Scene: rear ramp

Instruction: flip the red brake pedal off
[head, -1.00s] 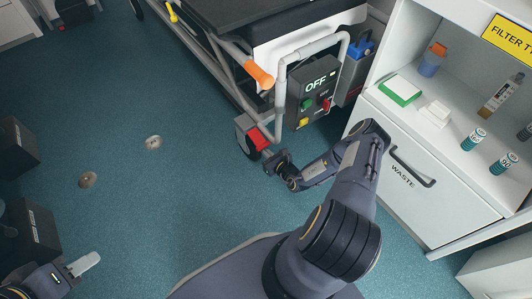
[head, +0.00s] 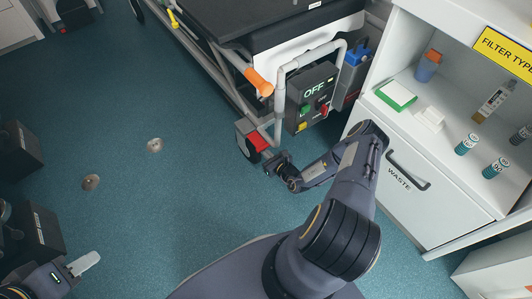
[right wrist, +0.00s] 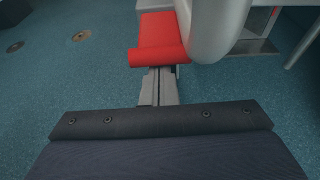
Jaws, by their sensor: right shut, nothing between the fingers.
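The red brake pedal (head: 258,141) sits on a grey caster housing at the foot of the stretcher's near end. In the right wrist view, the pedal (right wrist: 157,38) is a red plate with a rounded lip facing me. My right gripper (head: 270,163) is shut and empty, low beside the pedal. Its grey fingers (right wrist: 159,84) point at the pedal's lip and partly pass under it in the picture; I cannot tell whether they touch. My left gripper (head: 86,263) is far off at lower left, its pale fingers over the floor; their opening is unclear.
A grey tube frame (head: 281,95) rises just right of the pedal, close to my right gripper. A control box reading OFF (head: 312,95) hangs behind it. The white cabinet (head: 390,180) stands to the right. Floor left of the pedal is open.

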